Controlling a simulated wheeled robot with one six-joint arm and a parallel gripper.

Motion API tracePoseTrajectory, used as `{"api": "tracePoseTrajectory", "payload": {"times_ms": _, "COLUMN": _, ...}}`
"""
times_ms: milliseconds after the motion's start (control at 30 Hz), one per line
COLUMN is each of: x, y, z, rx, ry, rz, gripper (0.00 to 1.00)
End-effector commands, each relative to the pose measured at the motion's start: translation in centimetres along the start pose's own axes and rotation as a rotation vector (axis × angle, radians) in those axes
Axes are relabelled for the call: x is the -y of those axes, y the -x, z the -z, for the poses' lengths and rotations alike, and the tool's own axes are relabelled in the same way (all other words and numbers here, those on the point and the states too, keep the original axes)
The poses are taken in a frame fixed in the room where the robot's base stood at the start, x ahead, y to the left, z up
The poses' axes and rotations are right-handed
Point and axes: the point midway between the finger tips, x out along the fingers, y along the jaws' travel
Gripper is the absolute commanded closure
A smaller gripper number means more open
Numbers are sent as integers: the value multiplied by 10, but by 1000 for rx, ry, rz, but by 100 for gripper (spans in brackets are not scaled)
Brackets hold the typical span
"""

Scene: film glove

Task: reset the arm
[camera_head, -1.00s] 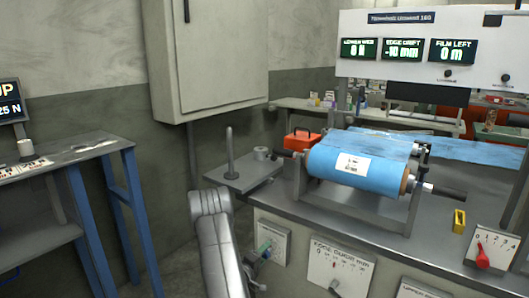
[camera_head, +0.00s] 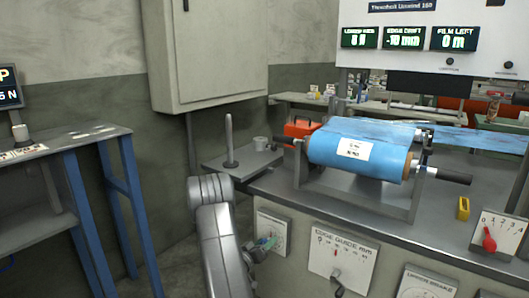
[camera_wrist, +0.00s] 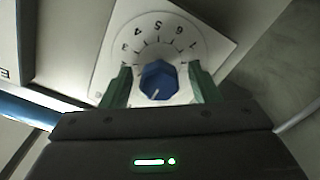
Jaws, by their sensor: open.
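My gripper (camera_wrist: 160,76) is open, with its green fingers on either side of a blue knob (camera_wrist: 157,82) on a white numbered dial plate (camera_wrist: 165,35). The knob sits between the fingers; I cannot tell whether they touch it. In the head view my arm (camera_head: 219,245) reaches up from the bottom, and the gripper (camera_head: 268,243) is at the left dial plate (camera_head: 272,222) on the bench front. The gripper partly covers that dial there.
A grey shelf with an upright peg (camera_head: 229,142) stands behind my arm. A blue-legged table (camera_head: 85,225) is at left.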

Motion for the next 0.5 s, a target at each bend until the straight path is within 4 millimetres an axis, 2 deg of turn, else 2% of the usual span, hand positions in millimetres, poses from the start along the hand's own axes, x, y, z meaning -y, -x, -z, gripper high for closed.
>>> {"api": "tracePoseTrajectory", "payload": {"times_ms": 500, "x": 1, "y": 0, "z": -3, "rx": -1, "ry": -445, "rz": -1, "gripper": 45}}
